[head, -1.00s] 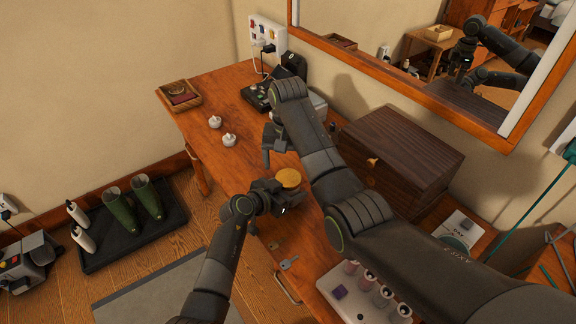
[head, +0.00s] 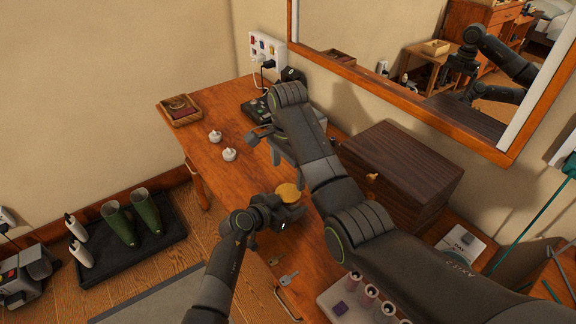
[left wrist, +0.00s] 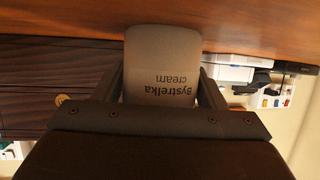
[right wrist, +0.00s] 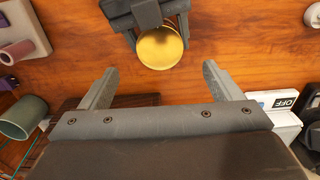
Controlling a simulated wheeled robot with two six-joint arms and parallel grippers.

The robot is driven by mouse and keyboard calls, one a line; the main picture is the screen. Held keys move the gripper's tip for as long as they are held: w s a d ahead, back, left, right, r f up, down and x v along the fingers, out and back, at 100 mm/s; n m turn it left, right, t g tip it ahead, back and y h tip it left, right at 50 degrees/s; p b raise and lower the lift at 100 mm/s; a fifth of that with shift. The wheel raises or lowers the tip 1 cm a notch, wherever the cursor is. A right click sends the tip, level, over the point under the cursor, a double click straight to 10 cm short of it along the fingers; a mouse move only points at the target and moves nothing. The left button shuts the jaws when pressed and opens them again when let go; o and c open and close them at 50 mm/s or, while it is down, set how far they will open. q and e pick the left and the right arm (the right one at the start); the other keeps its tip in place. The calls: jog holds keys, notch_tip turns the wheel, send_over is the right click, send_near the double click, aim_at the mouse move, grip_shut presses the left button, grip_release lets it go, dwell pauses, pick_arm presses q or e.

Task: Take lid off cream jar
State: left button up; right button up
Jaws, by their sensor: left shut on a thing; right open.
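The cream jar (left wrist: 165,65) is a pale jar marked "Bystrelka cream", upside down in the left wrist view. Its round gold lid (right wrist: 160,47) is on top and faces the right wrist camera; it also shows in the head view (head: 287,192). My left gripper (head: 290,208) is shut on the jar's sides, over the wooden table. My right gripper (right wrist: 157,85) is open and empty, with the lid ahead of and between its fingers but apart from them. In the head view my right gripper (head: 275,152) is beyond the jar, partly hidden by my right arm.
The wooden table (head: 205,120) carries two white tealight-like items (head: 229,154), a small wooden tray (head: 180,110), a dark wooden box (head: 400,175), keys (head: 289,278) and a pale rack of bottles (head: 330,300). A framed mirror (head: 400,75) hangs behind.

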aim_at(287, 193)
notch_tip(287, 193, down, 7)
jog(key=shift+f, duration=0.15)
dwell(0.4)
jog(key=c, duration=1.1)
jog(key=shift+o, duration=0.2)
jog(key=n, duration=1)
jog(key=o, duration=1.1)
jog(key=shift+a, duration=0.1)
